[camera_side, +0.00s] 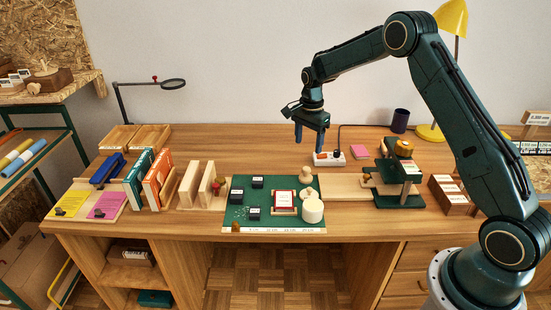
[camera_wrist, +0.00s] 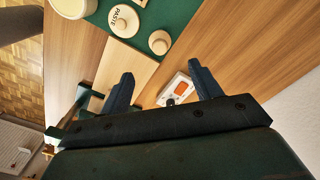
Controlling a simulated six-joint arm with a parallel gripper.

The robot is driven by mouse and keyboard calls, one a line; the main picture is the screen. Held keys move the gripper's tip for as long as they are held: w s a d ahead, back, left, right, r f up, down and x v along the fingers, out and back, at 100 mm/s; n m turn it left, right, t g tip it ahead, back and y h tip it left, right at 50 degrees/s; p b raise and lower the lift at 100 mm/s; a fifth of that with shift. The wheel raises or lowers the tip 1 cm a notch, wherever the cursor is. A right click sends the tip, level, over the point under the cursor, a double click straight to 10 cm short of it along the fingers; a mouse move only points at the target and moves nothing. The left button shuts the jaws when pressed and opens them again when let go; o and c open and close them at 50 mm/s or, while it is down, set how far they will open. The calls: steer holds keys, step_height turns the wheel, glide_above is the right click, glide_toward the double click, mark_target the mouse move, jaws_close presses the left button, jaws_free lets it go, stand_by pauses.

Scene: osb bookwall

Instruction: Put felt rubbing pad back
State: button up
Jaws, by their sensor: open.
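My gripper (camera_side: 310,140) is open and empty, held above the back of the desk near the white power strip. Its two dark fingers also show in the wrist view (camera_wrist: 160,74), apart with nothing between them. A round-topped wooden piece (camera_side: 305,174) stands at the back right edge of the green mat (camera_side: 238,219). It shows from above in the wrist view (camera_wrist: 159,42), beyond the fingertips. I cannot tell whether this is the felt rubbing pad; no felt face is visible. Beside it lies a round lid marked PASTE (camera_wrist: 124,20), near a white jar (camera_side: 313,212).
A power strip (camera_side: 328,159) with an orange switch lies below my gripper. A light wooden board (camera_wrist: 127,66) runs right of the mat to a dark green press (camera_side: 400,190). Books (camera_side: 157,181) and upright wooden holders (camera_side: 190,184) stand left. The desk behind the mat is mostly clear.

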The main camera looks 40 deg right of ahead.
stand_by(0.4)
steer(key=s+a+r+n+t, duration=0.1)
steer(key=s+a+r+n, duration=0.25)
steer(key=r, duration=0.35)
steer(key=s+a+r+n+t, duration=0.1)
steer(key=s+a+r+n, duration=0.1)
steer(key=s+r, duration=0.35)
steer(key=s+a+r+n+t, duration=0.1)
steer(key=s+a+r+n, duration=0.25)
steer(key=r, duration=0.45)
steer(key=s+a+n+t, duration=0.1)
steer(key=s+a+n, duration=0.2)
steer(key=s, duration=0.8)
steer(key=s+a+r+n+t, duration=0.1)
steer(key=s+n, duration=0.5)
steer(key=s, duration=0.6)
steer(key=shift+s+a+r+t, duration=0.2)
steer(key=shift+a+t, duration=0.1)
steer(key=shift+a, duration=0.6)
